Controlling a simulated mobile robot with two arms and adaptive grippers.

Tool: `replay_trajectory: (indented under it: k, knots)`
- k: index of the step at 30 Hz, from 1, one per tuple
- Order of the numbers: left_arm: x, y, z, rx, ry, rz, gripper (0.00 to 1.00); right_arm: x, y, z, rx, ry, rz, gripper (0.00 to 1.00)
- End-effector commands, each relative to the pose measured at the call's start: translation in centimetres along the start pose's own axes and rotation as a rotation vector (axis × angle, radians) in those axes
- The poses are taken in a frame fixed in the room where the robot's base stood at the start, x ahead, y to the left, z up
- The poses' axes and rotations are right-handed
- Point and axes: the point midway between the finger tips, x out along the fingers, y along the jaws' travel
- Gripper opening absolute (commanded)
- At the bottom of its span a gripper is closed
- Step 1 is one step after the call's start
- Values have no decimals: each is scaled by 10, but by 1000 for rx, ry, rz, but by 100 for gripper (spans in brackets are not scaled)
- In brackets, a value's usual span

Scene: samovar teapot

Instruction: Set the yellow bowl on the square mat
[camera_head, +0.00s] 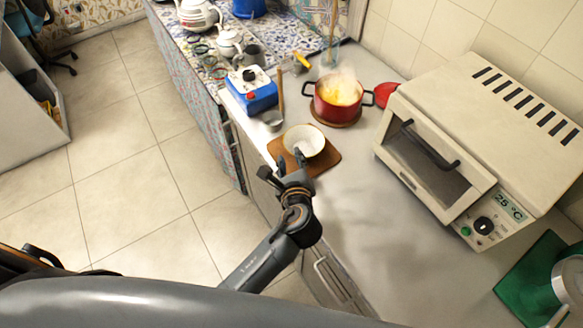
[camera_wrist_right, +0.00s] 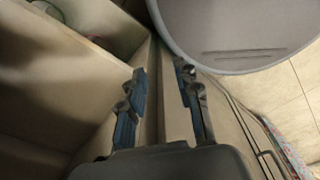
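The pale, cream-yellowish bowl (camera_head: 305,138) is upright over the brown square mat (camera_head: 327,158) on the counter, in the head view. It looks to rest on the mat, within its edges. My left gripper (camera_head: 291,161) is at the bowl's near side, low over the mat's near edge. Its fingers are spread apart, one overlapping the bowl's near rim in the picture; contact cannot be told. My right gripper (camera_wrist_right: 160,70) shows in the right wrist view with its blue-padded fingers apart and nothing between them. The bowl and mat are not in that view.
A red pot (camera_head: 338,100) steams on a round trivet behind the bowl. A ladle (camera_head: 273,120) and a blue-and-white box (camera_head: 251,90) stand to the left. A toaster oven (camera_head: 470,140) stands to the right. The counter between mat and oven is clear.

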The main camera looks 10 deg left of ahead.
Motion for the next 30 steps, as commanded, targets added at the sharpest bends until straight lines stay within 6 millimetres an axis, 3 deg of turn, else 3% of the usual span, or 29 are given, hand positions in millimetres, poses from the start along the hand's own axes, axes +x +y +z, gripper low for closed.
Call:
replay_trajectory:
  k: [3, 9, 26, 30]
  knots:
    - [-22, 1, -1, -1, 2, 0, 32, 3, 0, 0, 0, 0, 1, 33]
    - [-41, 0, 0, 0, 0, 1, 32, 5, 2, 1, 0, 0, 2, 33]
    - [-43, 0, 1, 0, -1, 1, 32, 4, 4, 1, 0, 0, 5, 33]
    - [-43, 12, 0, -76, 22, 33, 32, 4, 4, 1, 0, 0, 5, 33]
